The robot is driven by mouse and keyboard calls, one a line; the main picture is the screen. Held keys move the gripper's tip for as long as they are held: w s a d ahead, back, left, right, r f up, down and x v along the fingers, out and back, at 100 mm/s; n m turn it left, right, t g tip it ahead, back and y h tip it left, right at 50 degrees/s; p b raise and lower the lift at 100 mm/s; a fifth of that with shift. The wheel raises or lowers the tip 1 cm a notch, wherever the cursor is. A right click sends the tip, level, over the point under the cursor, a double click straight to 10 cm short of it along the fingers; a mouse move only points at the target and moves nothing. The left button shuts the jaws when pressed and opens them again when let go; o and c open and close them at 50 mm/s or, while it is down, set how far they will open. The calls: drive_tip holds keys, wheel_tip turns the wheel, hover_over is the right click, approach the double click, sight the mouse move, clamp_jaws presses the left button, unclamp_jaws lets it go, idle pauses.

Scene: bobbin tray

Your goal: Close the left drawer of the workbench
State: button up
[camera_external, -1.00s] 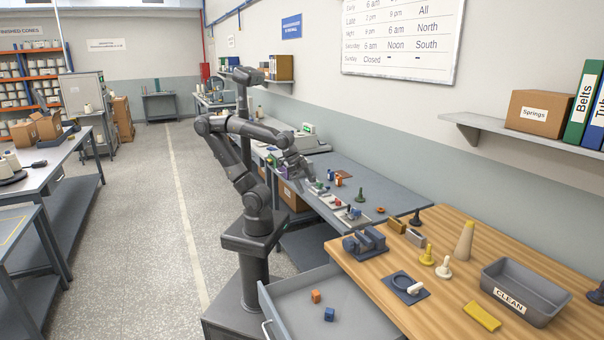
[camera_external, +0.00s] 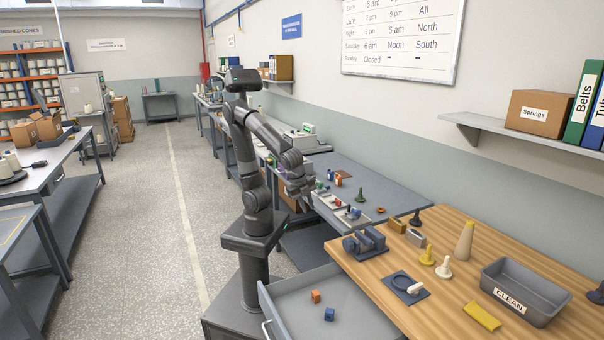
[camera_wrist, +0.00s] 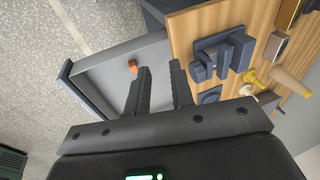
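The workbench (camera_external: 430,306) has a wooden top. Its left drawer (camera_external: 285,300) is pulled out, a grey open box with a pale handle (camera_external: 266,328) on its front. An orange block (camera_external: 316,296) and a blue block (camera_external: 329,314) lie inside it. In the wrist view the drawer (camera_wrist: 105,72) shows beyond my fingers, with the orange block (camera_wrist: 133,66) near a fingertip in the picture. My gripper (camera_wrist: 160,78) is open and empty, fingers apart. In the external view my gripper (camera_external: 303,187) is above the grey side table, behind and apart from the drawer.
The workbench top carries a blue-grey vise-like fixture (camera_external: 364,241), a pad with a ring (camera_external: 405,289), several small pegs and cones, and a grey CLEAN bin (camera_external: 523,293). A grey table (camera_external: 385,187) with small parts adjoins it behind. The floor (camera_external: 150,250) to the left is clear.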

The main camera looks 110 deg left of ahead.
drive_tip(key=d+f+m, duration=0.1)
drive_tip(key=d, duration=0.2)
drive_tip(key=d+f+m, duration=0.2)
drive_tip(key=d, duration=0.1)
drive_tip(key=d+f+m, duration=0.1)
drive_tip(key=d+m, duration=0.1)
drive_tip(key=d, duration=0.2)
drive_tip(key=shift+s+d+f+g+y, duration=0.1)
drive_tip(key=shift+s+f+g+y, duration=0.05)
drive_tip(key=shift+s+g+y, duration=0.2)
clamp_jaws()
drive_tip(key=s+d+f+m+y, duration=0.1)
drive_tip(key=s+d+f+m, duration=0.6)
drive_tip(key=s+d, duration=0.3)
drive_tip(key=s+d+f+m, duration=0.6)
drive_tip(key=s+d+f, duration=0.15)
drive_tip(key=d, duration=0.45)
drive_tip(key=w+a+f, duration=0.5)
drive_tip(key=f, duration=0.4)
drive_tip(key=shift+w+a+f, duration=0.15)
drive_tip(key=shift+w+a, duration=0.15)
drive_tip(key=shift+w, duration=0.1)
